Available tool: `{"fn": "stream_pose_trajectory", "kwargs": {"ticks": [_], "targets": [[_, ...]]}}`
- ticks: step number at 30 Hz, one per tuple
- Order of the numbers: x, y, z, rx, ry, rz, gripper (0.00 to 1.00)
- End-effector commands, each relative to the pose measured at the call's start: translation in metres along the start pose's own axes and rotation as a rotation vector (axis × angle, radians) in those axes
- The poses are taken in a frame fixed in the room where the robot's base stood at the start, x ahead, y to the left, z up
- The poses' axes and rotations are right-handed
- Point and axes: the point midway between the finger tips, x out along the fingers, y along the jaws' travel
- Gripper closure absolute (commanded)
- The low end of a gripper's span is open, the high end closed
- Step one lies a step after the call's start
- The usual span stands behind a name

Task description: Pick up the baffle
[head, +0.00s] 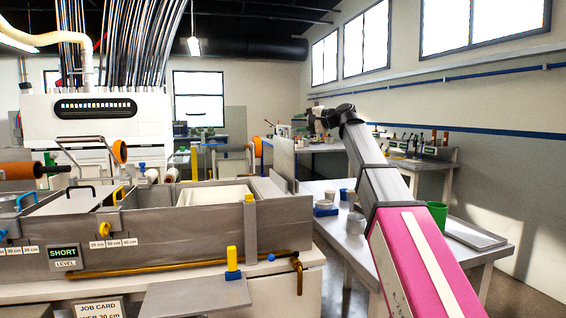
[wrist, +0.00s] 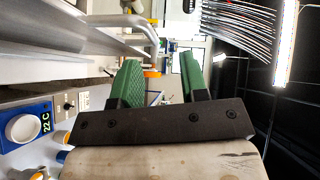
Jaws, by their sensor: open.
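No part is labelled as the baffle, and I cannot tell for sure which one it is. A grey plate (head: 284,160) stands upright at the bath's right end. My gripper (head: 318,120) is raised beyond and right of the bath, apart from it. In the wrist view its green fingers (wrist: 160,80) are spread with nothing between them.
A side table (head: 340,225) right of the bath carries small cups, a green mug (head: 437,214) and a grey tray (head: 475,235). Yellow posts and a yellow rail line the bath's front. A white machine (head: 95,125) with many strands stands behind.

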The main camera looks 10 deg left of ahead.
Motion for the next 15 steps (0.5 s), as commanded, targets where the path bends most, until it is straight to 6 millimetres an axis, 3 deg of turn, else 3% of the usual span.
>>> {"fn": "stream_pose_trajectory", "kwargs": {"ticks": [15], "targets": [[0.052, 0.007, -0.004, 0.0, 0.0, 0.0, 0.6]]}}
